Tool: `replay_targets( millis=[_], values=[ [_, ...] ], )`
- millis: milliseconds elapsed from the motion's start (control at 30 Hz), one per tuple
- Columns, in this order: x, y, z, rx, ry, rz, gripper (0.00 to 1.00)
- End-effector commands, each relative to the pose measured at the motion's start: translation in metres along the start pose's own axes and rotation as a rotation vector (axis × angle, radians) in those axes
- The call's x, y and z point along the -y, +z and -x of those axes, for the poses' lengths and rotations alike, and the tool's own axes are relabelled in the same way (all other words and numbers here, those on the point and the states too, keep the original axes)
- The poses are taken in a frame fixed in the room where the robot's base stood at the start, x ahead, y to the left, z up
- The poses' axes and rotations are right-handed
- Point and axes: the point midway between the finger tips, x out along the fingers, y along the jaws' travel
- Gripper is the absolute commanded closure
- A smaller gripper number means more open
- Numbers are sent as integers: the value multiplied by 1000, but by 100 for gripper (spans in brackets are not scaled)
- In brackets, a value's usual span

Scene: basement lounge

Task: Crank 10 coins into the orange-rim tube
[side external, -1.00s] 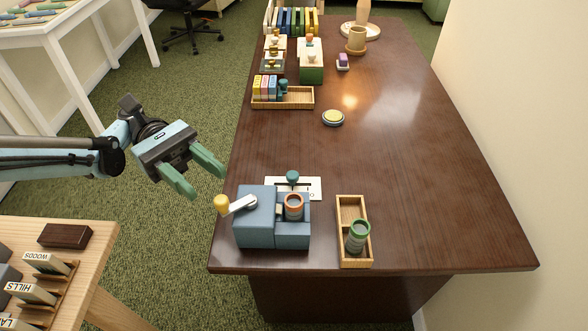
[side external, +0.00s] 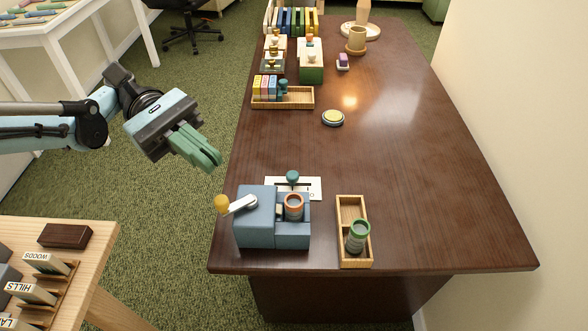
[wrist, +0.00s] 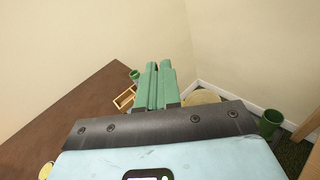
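A blue coin machine (side external: 256,222) sits at the near left corner of the brown desk. On its left is a silver crank with a yellow knob (side external: 221,203). The orange-rim tube (side external: 293,207) stands upright in the machine's right part; its contents are too small to tell. A green-rim tube (side external: 358,236) leans in a wooden tray (side external: 340,212) to the right. My gripper (side external: 213,160) hangs above and left of the machine, off the desk's left edge, apart from the crank. Its green fingers are together and empty; they also show in the wrist view (wrist: 158,68).
A teal knob (side external: 292,177) stands over a white card (side external: 312,189) behind the machine. A round yellow-topped disc (side external: 333,117) and a wooden rack of coloured blocks (side external: 297,103) lie farther back. A side table (side external: 98,255) stands at lower left. The desk's right half is clear.

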Motion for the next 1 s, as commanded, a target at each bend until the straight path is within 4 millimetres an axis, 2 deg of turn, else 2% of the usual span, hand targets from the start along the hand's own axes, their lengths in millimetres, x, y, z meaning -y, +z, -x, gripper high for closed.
replay_targets(
  millis=[33, 200, 433, 667, 1000],
  values=[
    [1, 7, -13, -54, 0, -64, 100],
    [8, 18, -46, -281, -28, -347, 100],
    [35, 24, -71, -583, -182, -794, 100],
    [71, 28, -73, -842, -475, -1288, 100],
    [118, 36, -52, -1069, -1138, -2011, 100]
  ],
)
